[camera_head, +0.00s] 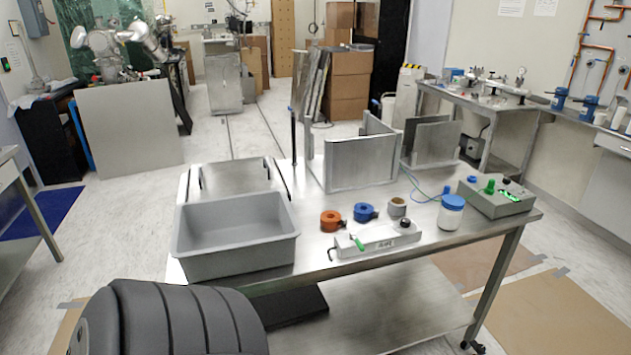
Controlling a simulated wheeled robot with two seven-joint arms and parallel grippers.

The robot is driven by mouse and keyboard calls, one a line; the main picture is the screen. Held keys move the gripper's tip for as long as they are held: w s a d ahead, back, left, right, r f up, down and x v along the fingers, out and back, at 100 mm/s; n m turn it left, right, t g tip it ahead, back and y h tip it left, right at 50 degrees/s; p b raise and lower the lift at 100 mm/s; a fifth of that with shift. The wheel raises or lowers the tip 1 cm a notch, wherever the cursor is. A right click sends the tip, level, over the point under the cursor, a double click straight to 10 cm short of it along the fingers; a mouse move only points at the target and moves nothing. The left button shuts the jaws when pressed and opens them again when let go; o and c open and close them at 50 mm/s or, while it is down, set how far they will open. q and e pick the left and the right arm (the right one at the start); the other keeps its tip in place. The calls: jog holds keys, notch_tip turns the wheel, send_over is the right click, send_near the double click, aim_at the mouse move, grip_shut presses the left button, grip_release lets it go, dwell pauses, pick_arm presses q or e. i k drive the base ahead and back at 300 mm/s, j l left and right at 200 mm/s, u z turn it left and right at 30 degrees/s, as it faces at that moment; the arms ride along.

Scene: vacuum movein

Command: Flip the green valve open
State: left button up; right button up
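A flat light-grey block (378,241) lies near the front edge of the metal table. A small green lever (358,243) sits at its left end, tilted, and a black knob (406,224) stands at its right end. A grey box (496,199) at the table's right end also carries green parts (490,187) on top. I cannot tell for sure which green part is the valve, or whether it is open. Neither of my grippers shows in the head view.
The metal table (440,264) also bears a grey bin (237,260), orange tape (332,221), blue tape (364,212), a grey roll (397,207), a white jar with blue lid (451,215) and upright metal panels (362,163). Free tabletop lies around the grey block.

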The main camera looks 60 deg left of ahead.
aim_at(352, 235)
jog(key=j+u, duration=0.1)
jog(key=u, duration=1.35)
jog(key=k+j, duration=0.05)
